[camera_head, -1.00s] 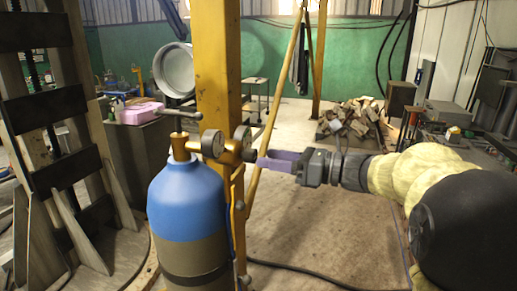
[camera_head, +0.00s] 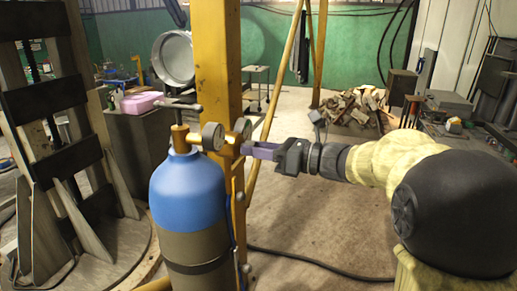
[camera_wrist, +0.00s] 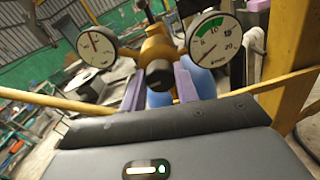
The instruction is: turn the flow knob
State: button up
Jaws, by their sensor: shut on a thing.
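The flow knob (camera_wrist: 158,73) is a dark round knob on the front of a brass regulator (camera_wrist: 156,46) with two dial gauges. In the head view the regulator sits on top of a blue gas cylinder (camera_head: 188,190), and the knob is mostly hidden by my fingers. My gripper (camera_head: 247,149) comes in from the right with purple fingers. In the wrist view one finger is on each side of the knob, and my gripper is shut on it. The fingers hide the knob's sides.
A yellow post (camera_head: 216,70) stands right behind the cylinder. A dark slatted frame (camera_head: 60,100) stands at the left. A hose (camera_head: 310,260) lies on the floor, which is otherwise open at front right.

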jog(key=shift+f+m+b, duration=0.1)
jog(key=shift+m+b, duration=0.3)
jog(key=shift+b, duration=0.05)
jog(key=shift+m+g+b, duration=0.4)
jog(key=shift+m+b, duration=0.2)
jog(key=shift+m, duration=7.4)
jog(key=o, duration=1)
jog(key=shift+c, duration=0.2)
jog(key=shift+d, duration=0.15)
